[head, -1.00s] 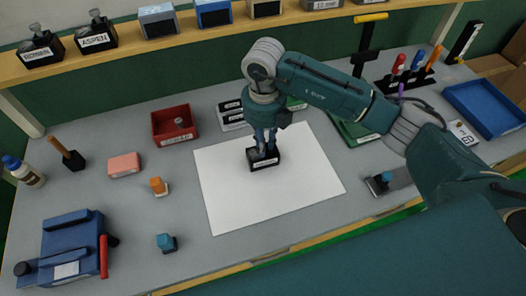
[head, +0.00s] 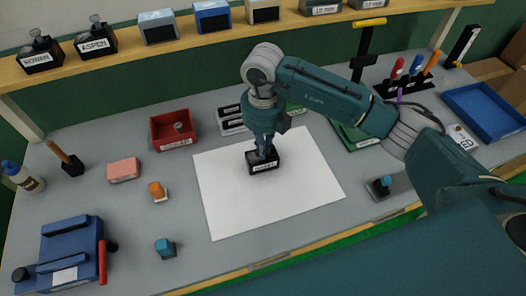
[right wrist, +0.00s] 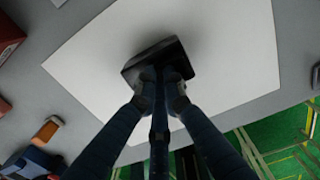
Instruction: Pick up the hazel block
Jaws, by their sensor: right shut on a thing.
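The hazel block (head: 264,167) is a small black block with a white label on its front, the writing too small to read surely. It stands upright on the white sheet (head: 310,190), and I cannot tell any gap beneath it. My right gripper (head: 263,151) comes down on it from above with its fingers drawn together, shut on its upper part. In the right wrist view the fingertips (right wrist: 161,88) meet at the dark block (right wrist: 157,58). The block's top is partly hidden by the fingers. My left gripper is not in view.
Left of the sheet are a red bin (head: 174,128), a pink block (head: 125,170) and an orange-topped stamp (head: 157,191). A blue-topped stamp (head: 165,248) and a blue device (head: 72,256) lie nearer. A shelf (head: 200,42) with several labelled blocks runs behind. Most of the sheet is clear.

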